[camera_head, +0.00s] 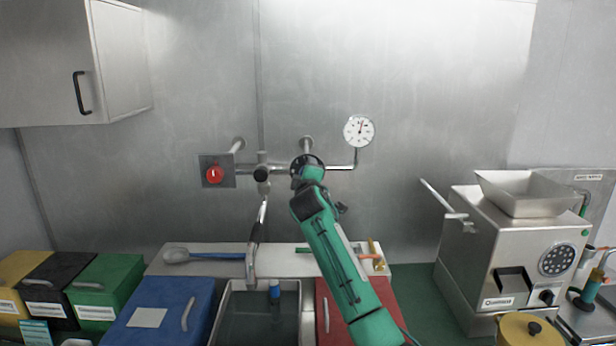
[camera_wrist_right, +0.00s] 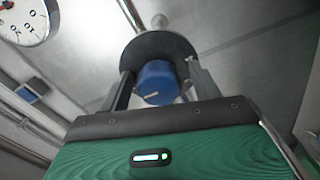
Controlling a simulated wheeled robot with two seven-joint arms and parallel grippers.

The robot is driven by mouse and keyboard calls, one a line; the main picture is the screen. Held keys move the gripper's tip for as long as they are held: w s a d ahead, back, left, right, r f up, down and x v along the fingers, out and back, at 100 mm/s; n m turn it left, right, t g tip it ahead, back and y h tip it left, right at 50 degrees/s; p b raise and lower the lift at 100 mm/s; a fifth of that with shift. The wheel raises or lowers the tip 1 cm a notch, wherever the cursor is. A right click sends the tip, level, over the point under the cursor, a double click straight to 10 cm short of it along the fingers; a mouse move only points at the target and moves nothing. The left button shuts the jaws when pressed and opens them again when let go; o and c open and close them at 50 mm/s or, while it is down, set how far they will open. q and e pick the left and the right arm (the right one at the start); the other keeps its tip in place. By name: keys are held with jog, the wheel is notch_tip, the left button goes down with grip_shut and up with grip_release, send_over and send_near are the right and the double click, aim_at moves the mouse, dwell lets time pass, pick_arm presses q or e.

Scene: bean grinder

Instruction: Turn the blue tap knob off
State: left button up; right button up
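The blue tap knob (camera_wrist_right: 157,84) shows in the right wrist view in front of a dark round disc (camera_wrist_right: 160,50). My right gripper (camera_wrist_right: 158,70) has one finger on each side of the knob. Narrow gaps seem to show between the fingers and the knob, so it looks open around it. In the head view my right gripper (camera_head: 307,172) is at the wall pipe, in front of the dark disc (camera_head: 312,159), and hides the knob. My left gripper is not in view.
A pressure gauge (camera_head: 359,131) is on the pipe to the right, and a red knob (camera_head: 214,175) on a plate is to the left. A tap spout (camera_head: 251,262) hangs over a sink (camera_head: 230,322). A grinder machine (camera_head: 512,262) stands at the right.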

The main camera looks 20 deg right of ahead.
jog(key=b+v, duration=0.3)
jog(key=v, duration=1)
jog(key=shift+s+b, duration=0.4)
jog(key=shift+a, duration=0.1)
